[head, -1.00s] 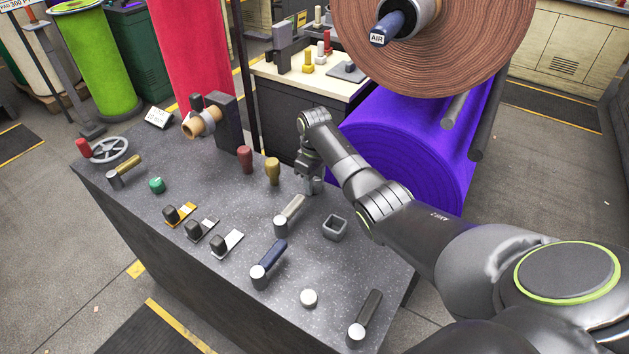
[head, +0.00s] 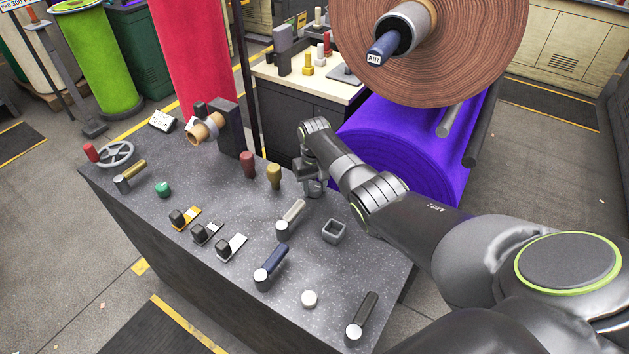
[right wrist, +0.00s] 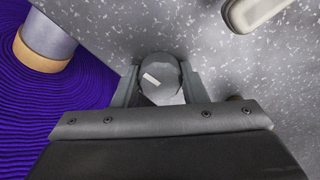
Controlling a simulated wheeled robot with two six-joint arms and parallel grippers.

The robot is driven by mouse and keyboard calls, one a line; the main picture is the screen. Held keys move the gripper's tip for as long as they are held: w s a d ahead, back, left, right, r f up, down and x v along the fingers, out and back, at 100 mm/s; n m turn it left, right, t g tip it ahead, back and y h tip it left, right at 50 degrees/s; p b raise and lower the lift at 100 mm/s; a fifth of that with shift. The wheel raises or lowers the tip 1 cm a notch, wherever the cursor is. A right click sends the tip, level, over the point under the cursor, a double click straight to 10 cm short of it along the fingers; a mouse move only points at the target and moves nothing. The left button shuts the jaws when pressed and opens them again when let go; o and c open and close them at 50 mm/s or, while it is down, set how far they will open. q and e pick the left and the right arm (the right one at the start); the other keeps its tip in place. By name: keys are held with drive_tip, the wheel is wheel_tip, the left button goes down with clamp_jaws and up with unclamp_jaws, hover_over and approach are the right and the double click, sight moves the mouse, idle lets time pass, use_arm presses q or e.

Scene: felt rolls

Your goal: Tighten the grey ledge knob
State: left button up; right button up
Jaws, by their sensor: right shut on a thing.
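The grey ledge knob (right wrist: 160,78) shows in the right wrist view as a dark grey round piece with a pale mark on its top. It sits between the two fingers of my right gripper (right wrist: 160,88), which is shut on it. In the head view my right gripper (head: 313,186) points down at the back edge of the dark speckled ledge (head: 215,240). There the fingers mostly hide the knob. My left gripper is not in view.
A lever with a pale handle (head: 291,218) and a square grey socket (head: 334,231) stand close to the gripper. Red (head: 248,164) and yellow (head: 274,175) knobs stand to its left. A purple felt roll (head: 405,150) lies behind my right arm.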

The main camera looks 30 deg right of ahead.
sight(314, 185)
drive_tip(key=m+p, duration=0.1)
drive_tip(key=m, duration=0.2)
drive_tip(key=shift+w+r, duration=0.1)
drive_tip(key=shift+r, duration=0.1)
drive_tip(key=shift+m+p, duration=0.4)
drive_tip(key=shift+m, duration=0.9)
drive_tip(key=o, duration=1)
drive_tip(key=shift+f, duration=0.15)
drive_tip(key=shift+c, duration=0.2)
drive_tip(key=shift+r, duration=0.5)
wheel_tip(314, 185, up, 5)
drive_tip(key=shift+r+p, duration=0.2)
drive_tip(key=shift+p, duration=0.85)
wheel_tip(314, 185, up, 11)
drive_tip(key=shift+b, duration=0.45)
